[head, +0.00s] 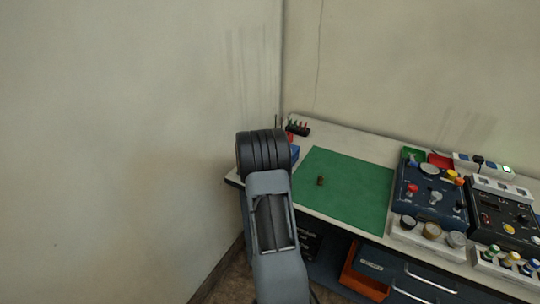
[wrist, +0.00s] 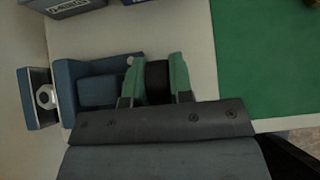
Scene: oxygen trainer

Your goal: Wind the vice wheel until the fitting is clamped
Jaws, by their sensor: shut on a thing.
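The blue vice (wrist: 98,90) shows in the wrist view, left of centre. At its left, a blue jaw block (wrist: 38,95) carries a metal fitting (wrist: 46,97) with a round hole. The dark vice wheel (wrist: 156,82) is at the vice's right end. My gripper (wrist: 158,78) has its two green fingertips on either side of the wheel and is shut on it. Part of the wheel is hidden by the gripper body. In the head view my arm covers most of the vice and the gripper.
Blue and black control panels (head: 430,193) stand further right. A rack of red-handled tools (head: 298,127) is at the back corner. Walls close in the bench's left and back.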

